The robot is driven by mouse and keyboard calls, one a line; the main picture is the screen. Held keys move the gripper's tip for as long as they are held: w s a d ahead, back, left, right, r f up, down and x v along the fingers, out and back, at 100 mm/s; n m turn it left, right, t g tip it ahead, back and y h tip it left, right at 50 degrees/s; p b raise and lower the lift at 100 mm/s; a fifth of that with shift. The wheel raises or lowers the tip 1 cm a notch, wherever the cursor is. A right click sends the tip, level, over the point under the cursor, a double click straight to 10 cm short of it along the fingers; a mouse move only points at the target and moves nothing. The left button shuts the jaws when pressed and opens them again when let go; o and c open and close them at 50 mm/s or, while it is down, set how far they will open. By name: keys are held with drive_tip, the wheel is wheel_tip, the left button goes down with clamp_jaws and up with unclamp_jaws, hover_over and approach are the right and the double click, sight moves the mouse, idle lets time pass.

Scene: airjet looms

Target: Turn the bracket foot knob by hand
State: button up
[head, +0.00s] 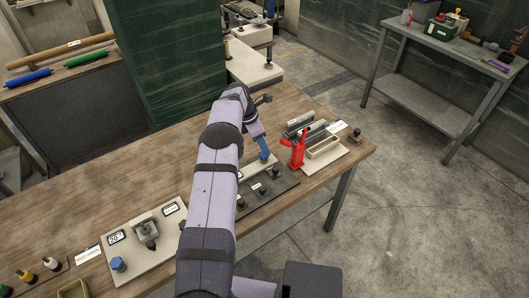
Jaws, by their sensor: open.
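My gripper (263,148) is at the end of my bent arm, pointing down over the middle of the bench. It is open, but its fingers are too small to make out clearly. A pale board (154,263) at the front left carries a grey metal bracket (147,231) and a blue knob (117,264). My gripper is well to the right of this board and apart from it. Several dark knobs (261,189) stand on a dark plate just below my gripper. I cannot tell which knob is the bracket foot knob. My arm hides part of the bench.
A red tool (298,152) stands close right of my gripper, beside a pale tray (323,147) and grey metal bars. A dark knob-like piece (357,134) stands near the bench's right corner. Small bottles (26,276) stand front left. Bare wood (110,175) lies left of my arm.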

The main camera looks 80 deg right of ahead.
drive_tip(key=shift+r+p, duration=1.05)
drive_tip(key=shift+r, duration=0.8)
drive_tip(key=m, duration=0.2)
drive_tip(key=s+m+t, duration=0.1)
drive_tip(key=m, duration=0.2)
drive_tip(key=shift+s+a+f+m+t+y, duration=0.1)
drive_tip(key=shift+s+a+m+t+y, duration=0.1)
drive_tip(key=shift+m+t+y, duration=0.15)
drive_tip(key=m, duration=0.1)
drive_tip(key=m+t, duration=0.1)
drive_tip(key=m, duration=0.2)
drive_tip(key=shift+s+r+t, duration=0.25)
drive_tip(key=shift+s+r, duration=0.05)
drive_tip(key=shift+w+d+f+m+t+b, duration=0.15)
drive_tip(key=shift+f+m+b, duration=0.3)
drive_tip(key=shift+f+b, duration=0.6)
drive_tip(key=shift+w+d+f+m+t+b, duration=0.1)
drive_tip(key=shift+w+f+m+t+b, duration=0.3)
drive_tip(key=shift+f, duration=1)
drive_tip(key=shift+s+d+f+m+t+b, duration=0.1)
drive_tip(key=shift+f+m+b, duration=0.4)
drive_tip(key=shift+f+b, duration=0.65)
